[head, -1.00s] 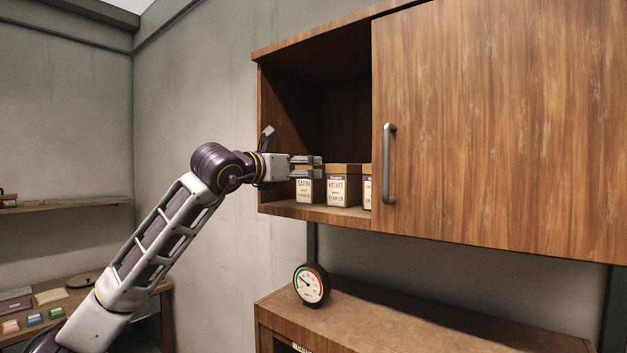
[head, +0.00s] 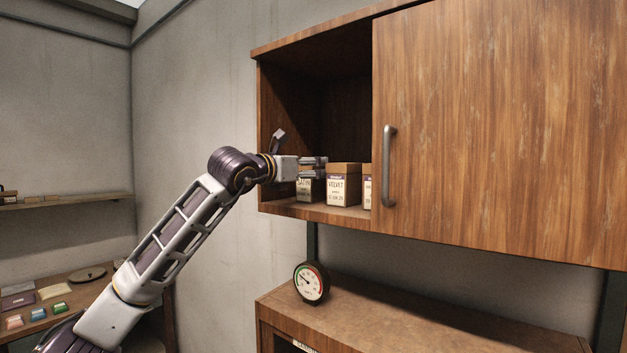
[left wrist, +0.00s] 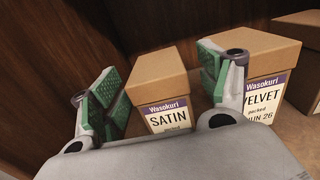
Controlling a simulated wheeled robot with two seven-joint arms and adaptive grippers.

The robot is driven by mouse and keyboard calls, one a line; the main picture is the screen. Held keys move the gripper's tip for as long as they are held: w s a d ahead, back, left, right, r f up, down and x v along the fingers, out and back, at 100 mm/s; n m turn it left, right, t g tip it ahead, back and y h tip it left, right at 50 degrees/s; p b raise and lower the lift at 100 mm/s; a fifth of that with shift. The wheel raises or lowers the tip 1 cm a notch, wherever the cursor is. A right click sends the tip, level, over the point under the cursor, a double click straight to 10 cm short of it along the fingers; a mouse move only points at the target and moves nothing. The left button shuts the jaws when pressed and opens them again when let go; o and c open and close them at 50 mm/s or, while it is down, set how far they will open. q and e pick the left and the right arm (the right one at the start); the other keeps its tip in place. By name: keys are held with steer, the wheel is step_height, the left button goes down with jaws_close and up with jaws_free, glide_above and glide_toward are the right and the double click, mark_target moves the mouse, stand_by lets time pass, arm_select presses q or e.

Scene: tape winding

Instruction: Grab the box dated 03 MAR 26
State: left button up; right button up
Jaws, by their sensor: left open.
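In the head view my left gripper (head: 314,168) is at the left end of the open cabinet, in front of the SATIN box (head: 308,190). In the left wrist view the open fingers (left wrist: 163,92) stand to either side of the SATIN box (left wrist: 160,82). Its date is hidden there by the gripper body. The VELVET box (head: 343,185) stands to its right; in the wrist view the VELVET box (left wrist: 268,85) shows a date ending in "UN 26". A third box (head: 367,188) is partly behind the door, its date unreadable. My right gripper is not in view.
The cabinet's sliding door (head: 490,120) with a metal handle (head: 388,166) covers the right side. The left cabinet wall is close to the gripper. A dial gauge (head: 311,283) stands on the lower cabinet (head: 420,310). A side table with small coloured items is at lower left.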

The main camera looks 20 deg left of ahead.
arm_select(q)
steer(key=shift+w+d+p, duration=0.1)
steer(key=shift+w+p, duration=0.25)
steer(key=shift+w, duration=0.3)
steer(key=shift+p+x, duration=0.45)
steer(key=shift+x, duration=0.65)
steer(key=shift+f, duration=0.1)
steer(key=shift+s, duration=0.1)
steer(key=c, duration=1.2)
